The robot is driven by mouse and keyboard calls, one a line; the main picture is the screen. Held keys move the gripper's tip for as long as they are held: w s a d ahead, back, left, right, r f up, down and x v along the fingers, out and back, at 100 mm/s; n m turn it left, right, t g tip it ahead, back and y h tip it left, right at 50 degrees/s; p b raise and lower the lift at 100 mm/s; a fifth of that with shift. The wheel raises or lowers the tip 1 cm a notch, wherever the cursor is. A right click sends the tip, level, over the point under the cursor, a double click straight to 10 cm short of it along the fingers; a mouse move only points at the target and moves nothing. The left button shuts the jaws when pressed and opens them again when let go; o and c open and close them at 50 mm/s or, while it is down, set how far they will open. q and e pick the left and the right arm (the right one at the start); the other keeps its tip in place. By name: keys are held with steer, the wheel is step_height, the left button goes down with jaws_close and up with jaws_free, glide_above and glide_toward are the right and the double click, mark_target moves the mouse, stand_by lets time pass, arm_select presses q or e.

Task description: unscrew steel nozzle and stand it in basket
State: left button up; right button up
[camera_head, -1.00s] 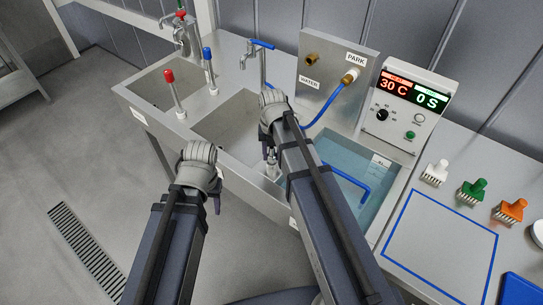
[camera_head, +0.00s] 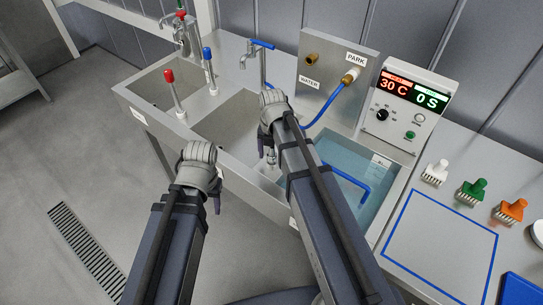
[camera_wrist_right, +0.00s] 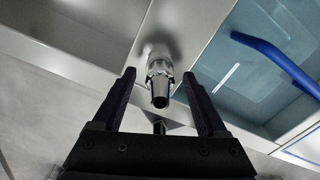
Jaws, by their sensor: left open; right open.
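The steel nozzle (camera_wrist_right: 158,84) shows in the right wrist view between the two spread fingers of my right gripper (camera_wrist_right: 160,80), with gaps on both sides. Its tapered, dark-ended tip points toward the camera. In the head view the nozzle (camera_head: 271,156) is a small shiny piece beside my right gripper (camera_head: 263,146), which is mostly hidden by its arm above the middle basin. My left gripper (camera_head: 216,200) is open and empty in front of the sink, largely hidden by its wrist. A blue handle (camera_wrist_right: 278,58) stands over the water tank; I cannot make out a basket.
The water tank (camera_head: 340,165) is right of the middle basin. A panel (camera_head: 325,90) with brass fittings and a blue hose stands behind, beside a control box (camera_head: 405,108). Several brushes (camera_head: 472,193) and a blue-outlined area (camera_head: 440,245) are on the right counter.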

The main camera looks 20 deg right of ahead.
steer(key=m, duration=0.7)
steer(key=shift+m, duration=0.4)
steer(key=m, duration=0.6)
steer(key=shift+m, duration=0.4)
steer(key=m, duration=0.3)
steer(key=shift+m, duration=1.1)
steer(key=shift+m, duration=1.1)
steer(key=m, duration=0.6)
